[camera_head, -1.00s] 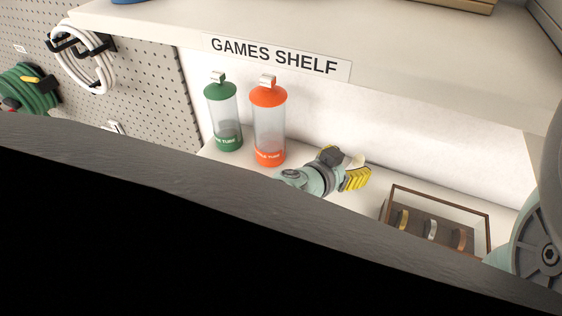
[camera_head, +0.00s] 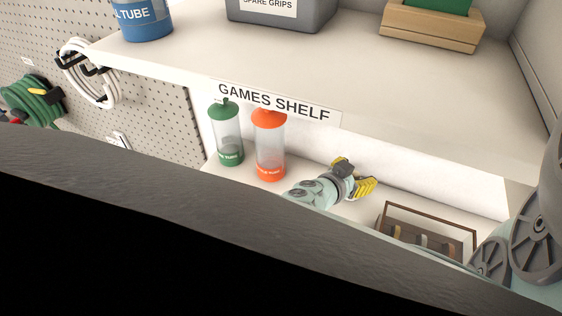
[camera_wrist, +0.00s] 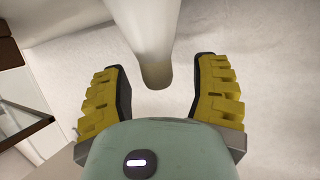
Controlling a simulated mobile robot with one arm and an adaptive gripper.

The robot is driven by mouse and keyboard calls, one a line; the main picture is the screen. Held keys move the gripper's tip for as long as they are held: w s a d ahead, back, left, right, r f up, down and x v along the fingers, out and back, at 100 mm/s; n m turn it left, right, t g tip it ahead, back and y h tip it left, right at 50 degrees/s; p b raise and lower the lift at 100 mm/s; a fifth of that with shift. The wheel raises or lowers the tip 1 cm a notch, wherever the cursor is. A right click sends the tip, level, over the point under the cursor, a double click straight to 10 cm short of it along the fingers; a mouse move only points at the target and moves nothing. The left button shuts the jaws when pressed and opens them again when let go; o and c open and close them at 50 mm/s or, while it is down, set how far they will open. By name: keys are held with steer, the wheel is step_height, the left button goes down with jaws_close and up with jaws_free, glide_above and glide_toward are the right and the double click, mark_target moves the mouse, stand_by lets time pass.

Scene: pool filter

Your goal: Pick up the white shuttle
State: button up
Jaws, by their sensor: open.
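A pale, off-white rounded piece (camera_wrist: 148,40) with a blunt, darker end shows in the wrist view, reaching down from the top edge between the fingers. It may be the white shuttle, but I cannot tell for sure. My gripper (camera_wrist: 157,70) is open, with one yellow ribbed finger on each side of that piece and gaps between. In the head view my gripper (camera_head: 361,182) is over the lower shelf, right of the orange-capped tube. No white shuttle can be made out there; the gripper or the dark foreground may hide it.
A green-capped clear tube (camera_head: 227,143) and an orange-capped clear tube (camera_head: 270,148) stand left of my gripper. A brown-framed case (camera_head: 430,212) sits to its right. The upper shelf (camera_head: 290,60) overhangs, with a blue tube (camera_head: 142,20), grey bin (camera_head: 280,14) and wooden box (camera_head: 430,28).

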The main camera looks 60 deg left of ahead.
steer(key=shift+d+f, duration=0.1)
steer(key=shift+f, duration=0.05)
steer(key=shift+o, duration=0.2)
steer(key=c, duration=1)
